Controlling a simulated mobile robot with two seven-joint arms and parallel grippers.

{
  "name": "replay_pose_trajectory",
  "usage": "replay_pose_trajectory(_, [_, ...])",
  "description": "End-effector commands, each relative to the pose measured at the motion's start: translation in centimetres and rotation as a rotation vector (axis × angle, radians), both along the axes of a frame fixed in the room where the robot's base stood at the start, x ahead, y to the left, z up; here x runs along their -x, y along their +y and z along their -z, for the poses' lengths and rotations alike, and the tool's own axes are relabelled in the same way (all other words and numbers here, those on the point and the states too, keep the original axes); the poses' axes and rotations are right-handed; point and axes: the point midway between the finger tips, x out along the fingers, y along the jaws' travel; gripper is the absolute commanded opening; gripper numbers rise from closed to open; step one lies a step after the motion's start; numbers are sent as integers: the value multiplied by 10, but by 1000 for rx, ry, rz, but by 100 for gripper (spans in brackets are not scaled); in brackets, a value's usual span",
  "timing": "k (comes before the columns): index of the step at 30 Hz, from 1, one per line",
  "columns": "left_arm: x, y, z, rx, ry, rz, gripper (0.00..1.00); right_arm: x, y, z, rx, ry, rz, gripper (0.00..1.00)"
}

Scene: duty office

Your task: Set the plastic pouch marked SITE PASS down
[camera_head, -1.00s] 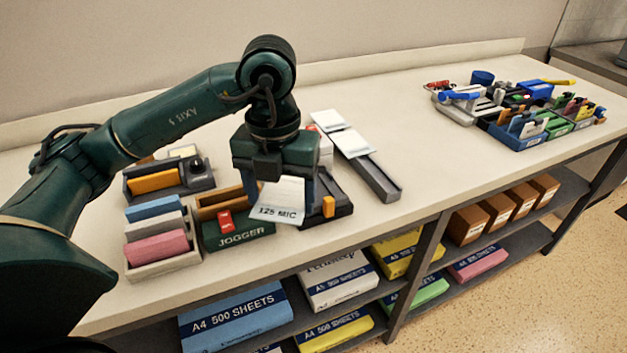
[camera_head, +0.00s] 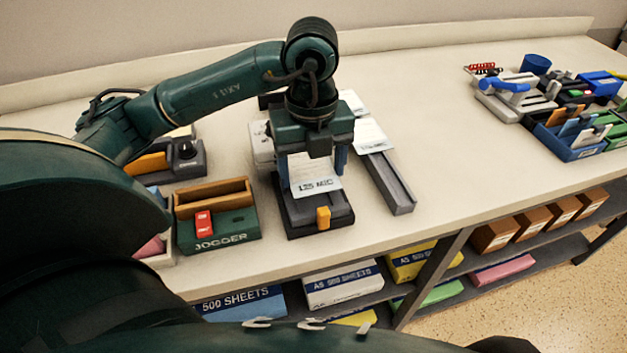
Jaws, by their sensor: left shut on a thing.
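My left gripper (camera_head: 314,166) points down and is shut on a pale plastic pouch (camera_head: 315,178). The print I can read on the pouch is "125 MIC"; no SITE PASS marking is legible. The pouch hangs tilted in front of the black device with an orange lever (camera_head: 323,217), covering part of it. I cannot tell whether the pouch touches the device. My right gripper is not in view.
The green JOGGER box (camera_head: 218,232) stands just left of the device. A grey tray (camera_head: 399,197) with pale sheets (camera_head: 369,135) at its far end lies to the right. Beyond it, the worktop (camera_head: 450,130) is clear up to the blue organiser (camera_head: 573,150).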

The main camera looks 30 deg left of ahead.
Motion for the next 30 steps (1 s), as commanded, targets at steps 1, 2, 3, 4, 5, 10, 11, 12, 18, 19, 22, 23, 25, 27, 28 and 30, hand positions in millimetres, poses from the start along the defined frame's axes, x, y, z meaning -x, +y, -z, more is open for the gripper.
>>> replay_pose_trajectory(1, [0,0,3,1,1,0,47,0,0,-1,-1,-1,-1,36])
replay_pose_trajectory(2, [0,0,5,1,1,0,47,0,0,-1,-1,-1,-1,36])
replay_pose_trajectory(3, [0,0,8,-1,1,0,47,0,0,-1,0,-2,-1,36])
replay_pose_trajectory(4, [0,1,12,-1,2,0,47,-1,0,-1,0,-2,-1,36])
replay_pose_trajectory(5, [1,1,16,-1,3,0,47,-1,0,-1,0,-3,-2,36])
replay_pose_trajectory(10, [0,1,38,-1,2,0,47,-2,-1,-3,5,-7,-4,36])
replay_pose_trajectory(11, [0,0,40,-1,1,0,47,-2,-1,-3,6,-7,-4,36])
replay_pose_trajectory(12, [0,0,40,0,0,1,47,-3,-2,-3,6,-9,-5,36])
replay_pose_trajectory(18, [0,0,40,0,-1,1,47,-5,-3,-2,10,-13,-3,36])
replay_pose_trajectory(19, [0,0,42,1,-1,1,47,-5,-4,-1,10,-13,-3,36])
replay_pose_trajectory(22, [0,0,43,0,-1,1,73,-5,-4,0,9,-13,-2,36])
replay_pose_trajectory(23, [0,0,43,0,-1,1,75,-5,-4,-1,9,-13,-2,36])
replay_pose_trajectory(25, [0,0,42,1,-1,1,81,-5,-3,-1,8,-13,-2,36])
replay_pose_trajectory(27, [0,0,42,1,-1,1,87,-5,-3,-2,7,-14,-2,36])
replay_pose_trajectory(28, [0,0,42,1,-1,1,89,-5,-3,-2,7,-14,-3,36])
replay_pose_trajectory(30, [0,0,42,1,-1,1,93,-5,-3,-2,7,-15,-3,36])
